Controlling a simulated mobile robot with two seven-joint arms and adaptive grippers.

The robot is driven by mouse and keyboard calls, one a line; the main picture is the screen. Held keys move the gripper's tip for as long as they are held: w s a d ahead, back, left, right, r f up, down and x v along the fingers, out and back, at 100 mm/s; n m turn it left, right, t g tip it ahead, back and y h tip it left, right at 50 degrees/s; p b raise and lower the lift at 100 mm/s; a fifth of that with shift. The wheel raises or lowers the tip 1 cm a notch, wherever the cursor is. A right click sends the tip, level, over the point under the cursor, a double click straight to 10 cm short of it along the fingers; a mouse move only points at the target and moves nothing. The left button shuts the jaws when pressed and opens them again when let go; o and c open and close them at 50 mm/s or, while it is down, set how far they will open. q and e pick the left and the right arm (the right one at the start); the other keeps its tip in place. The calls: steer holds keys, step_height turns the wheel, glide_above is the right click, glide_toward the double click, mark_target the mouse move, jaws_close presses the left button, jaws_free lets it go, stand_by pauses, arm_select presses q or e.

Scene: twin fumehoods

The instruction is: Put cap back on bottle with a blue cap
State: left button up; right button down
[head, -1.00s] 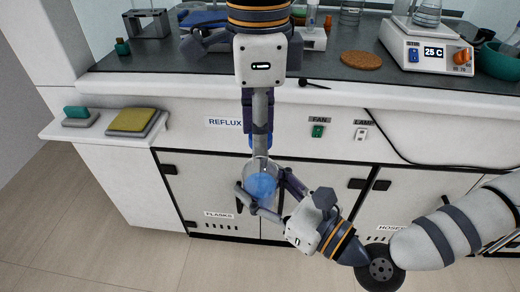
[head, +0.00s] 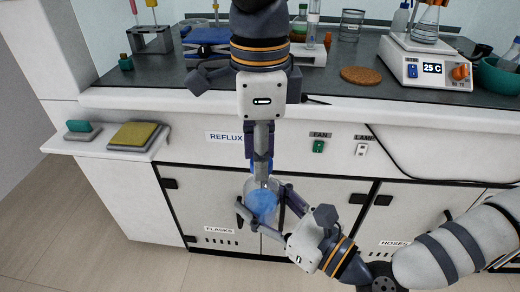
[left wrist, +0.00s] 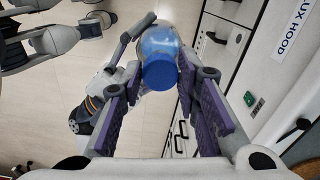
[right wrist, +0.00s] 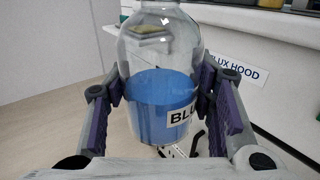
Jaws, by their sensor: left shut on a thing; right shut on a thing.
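A clear bottle with blue liquid (head: 262,203) is held upright, slightly tilted, below my left gripper in the head view. My right gripper (head: 262,217) is shut around the bottle's body. In the right wrist view the bottle (right wrist: 160,95) fills the middle, with a partly visible "BLU" label; its top is cut off. My left gripper (left wrist: 160,75) points down and is shut on the blue cap (left wrist: 160,74). In the left wrist view the cap lies in line with the bottle mouth and hides it. I cannot tell whether the cap touches the neck.
The hood's white cabinet front (head: 320,190) stands just behind both grippers. Above it, the dark worktop (head: 330,87) holds a hot plate (head: 428,68), a cork mat (head: 361,75) and glassware. A side shelf (head: 105,145) with sponges is at the left. Open floor lies below.

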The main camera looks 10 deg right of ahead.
arm_select(q)
steer(key=shift+f, duration=0.55)
